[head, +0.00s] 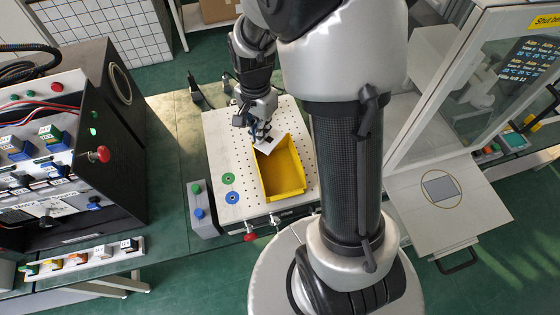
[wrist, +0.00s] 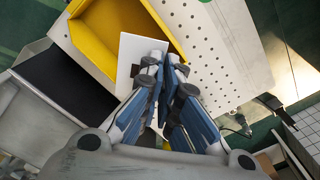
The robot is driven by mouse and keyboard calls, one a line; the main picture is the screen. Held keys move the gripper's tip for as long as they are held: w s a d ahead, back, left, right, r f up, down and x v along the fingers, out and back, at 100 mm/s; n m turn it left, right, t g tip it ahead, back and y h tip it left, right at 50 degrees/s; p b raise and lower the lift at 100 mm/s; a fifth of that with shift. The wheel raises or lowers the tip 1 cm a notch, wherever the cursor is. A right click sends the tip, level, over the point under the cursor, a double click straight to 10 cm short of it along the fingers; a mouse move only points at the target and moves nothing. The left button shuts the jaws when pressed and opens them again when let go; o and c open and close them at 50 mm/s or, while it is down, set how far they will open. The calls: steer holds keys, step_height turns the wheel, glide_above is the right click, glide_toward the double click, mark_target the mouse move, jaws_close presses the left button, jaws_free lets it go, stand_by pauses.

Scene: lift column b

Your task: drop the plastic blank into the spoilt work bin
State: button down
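The plastic blank (head: 267,145) is a thin white square plate. My gripper (head: 261,133) is shut on it and holds it at the far end of the yellow bin (head: 284,180). In the wrist view the blank (wrist: 136,50) shows at the fingertips (wrist: 166,68), partly hidden by them, and overlaps the edge of the yellow bin (wrist: 90,38) in the picture. The bin is open-topped, and the part of its inside that shows looks empty. Its height below the blank is hard to judge.
The bin stands on a white perforated plate (head: 222,150) with green and blue discs (head: 230,188) at its left. A black control cabinet (head: 120,150) stands at left. A glazed machine (head: 470,90) stands at right, with a pale shelf (head: 425,215) in front.

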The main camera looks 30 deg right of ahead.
mark_target(276, 138)
steer(key=d+m, duration=0.1)
steer(key=m, duration=0.1)
steer(key=s+d+m+p, duration=0.1)
steer(key=m, duration=0.1)
steer(key=s+d+r+m, duration=0.1)
steer(key=m, duration=0.1)
steer(key=shift+p, duration=0.35)
steer(key=shift+s+d+f+m, duration=0.15)
steer(key=shift+d+m, duration=0.05)
steer(key=shift+m, duration=0.7)
step_height(276, 138, down, 6)
steer(key=b, duration=0.4)
steer(key=shift+b, duration=0.35)
steer(key=c, duration=1.7)
jaws_free()
step_height(276, 138, up, 12)
steer(key=shift+r, duration=0.1)
